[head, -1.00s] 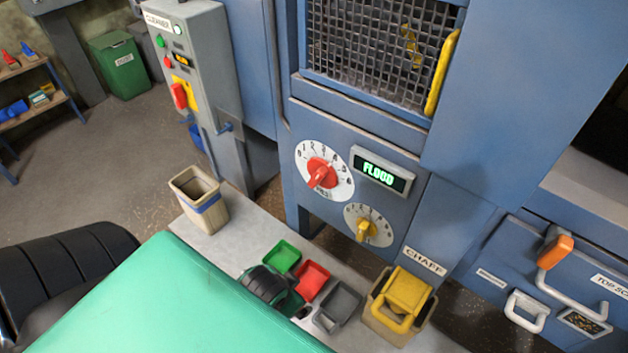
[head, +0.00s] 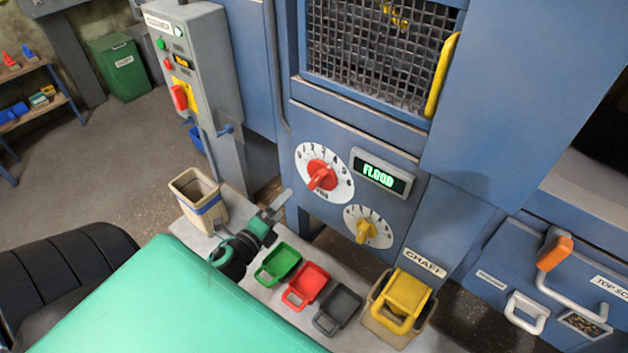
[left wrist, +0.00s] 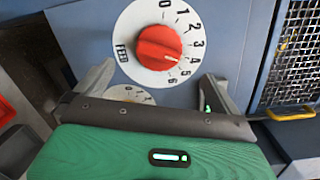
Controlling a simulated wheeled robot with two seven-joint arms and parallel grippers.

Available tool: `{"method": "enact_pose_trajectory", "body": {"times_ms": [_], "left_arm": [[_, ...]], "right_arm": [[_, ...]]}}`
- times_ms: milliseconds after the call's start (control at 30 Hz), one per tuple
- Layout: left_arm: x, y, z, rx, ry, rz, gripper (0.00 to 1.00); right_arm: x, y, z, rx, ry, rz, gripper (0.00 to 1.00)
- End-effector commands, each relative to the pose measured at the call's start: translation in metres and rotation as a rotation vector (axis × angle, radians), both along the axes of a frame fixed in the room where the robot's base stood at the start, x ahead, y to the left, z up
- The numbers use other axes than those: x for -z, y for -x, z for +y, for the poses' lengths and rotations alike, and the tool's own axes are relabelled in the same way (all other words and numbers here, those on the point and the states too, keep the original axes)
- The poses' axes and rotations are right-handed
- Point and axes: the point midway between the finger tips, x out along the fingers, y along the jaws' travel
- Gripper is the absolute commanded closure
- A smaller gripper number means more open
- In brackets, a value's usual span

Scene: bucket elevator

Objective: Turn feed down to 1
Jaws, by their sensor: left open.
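The red feed knob (head: 321,176) sits on a white numbered dial on the blue machine panel. In the left wrist view the red knob (left wrist: 159,47) shows its dial from 0 to 6, and its light mark points near 5. My left gripper (head: 277,207) is open and empty, below and left of the dial in the head view. In the left wrist view the fingers of my left gripper (left wrist: 158,88) stand apart below the knob, not touching it. The display (head: 381,172) reads FLOOD. My right gripper is not in view.
A smaller dial with a yellow knob (head: 367,231) sits below the display. On the ledge stand a beige bin (head: 199,203), green (head: 278,264), red (head: 306,287) and grey (head: 338,309) scoops, and a yellow scoop (head: 403,299) in the chaff box. A yellow handle (head: 443,72) edges the mesh window.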

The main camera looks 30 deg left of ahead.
Motion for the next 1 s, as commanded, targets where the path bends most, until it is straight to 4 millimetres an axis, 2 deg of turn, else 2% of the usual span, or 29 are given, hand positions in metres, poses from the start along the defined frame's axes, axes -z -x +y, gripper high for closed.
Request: {"method": "enact_pose_trajectory", "body": {"times_ms": [200,367,1000], "left_arm": [[0.006,-0.001,-0.004,0.088,-0.12,-0.017,0.0],[0.004,-0.014,-0.005,0.094,-0.126,-0.019,0.0],[0.004,-0.116,-0.013,0.09,-0.121,-0.018,0.0]], "right_arm": [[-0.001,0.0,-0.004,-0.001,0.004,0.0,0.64],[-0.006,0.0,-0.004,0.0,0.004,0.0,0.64],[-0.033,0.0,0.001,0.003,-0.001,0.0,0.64]]}}
